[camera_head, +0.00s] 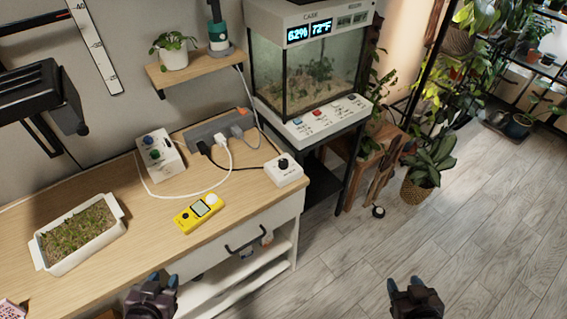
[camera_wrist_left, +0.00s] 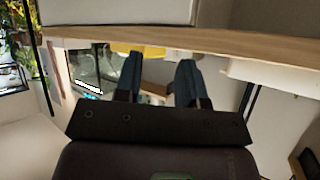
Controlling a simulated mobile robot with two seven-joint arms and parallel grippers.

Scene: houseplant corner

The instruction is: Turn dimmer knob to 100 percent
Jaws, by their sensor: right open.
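A white box (camera_head: 284,171) with a black knob (camera_head: 283,163) on top sits at the right front corner of the wooden table, with a black cord running from it. A second white box (camera_head: 160,164) with a green knob (camera_head: 149,140) and another dark knob stands further back. The labels are too small to read. My left gripper (camera_head: 163,281) is at the table's front edge, well left of the black-knob box. Its fingers are apart and empty in the left wrist view (camera_wrist_left: 158,80). My right gripper (camera_head: 403,286) is open and empty over the floor, right of the table.
A yellow meter (camera_head: 189,217) lies near the table front, left of the black-knob box. A power strip (camera_head: 219,129) with cords is behind. A white tray of sprouts (camera_head: 78,253) is at the left. A terrarium (camera_head: 309,75) stands on its own stand. The floor at the right is mostly clear.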

